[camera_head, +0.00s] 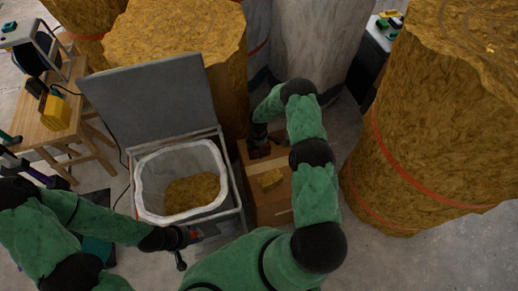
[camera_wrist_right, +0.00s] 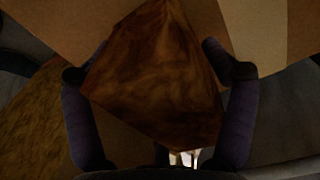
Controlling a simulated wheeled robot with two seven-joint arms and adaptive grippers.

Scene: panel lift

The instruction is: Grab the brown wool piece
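The brown wool piece (camera_wrist_right: 155,80) is a dark, angular block in the right wrist view. In the head view it shows only as a dark patch (camera_head: 259,152) at the back of a cardboard box (camera_head: 251,192), mostly hidden by my right gripper. My right gripper (camera_head: 261,143) reaches down into the box. In the wrist view its spread fingers (camera_wrist_right: 158,75) stand on either side of the piece; firm contact on both sides is not clear.
The open bin (camera_head: 148,212) has a white liner, yellow wool inside and a raised grey lid (camera_head: 150,97). Large wool bales stand behind (camera_head: 180,35) and at right (camera_head: 430,125). A wooden table (camera_head: 50,115) with devices is at left.

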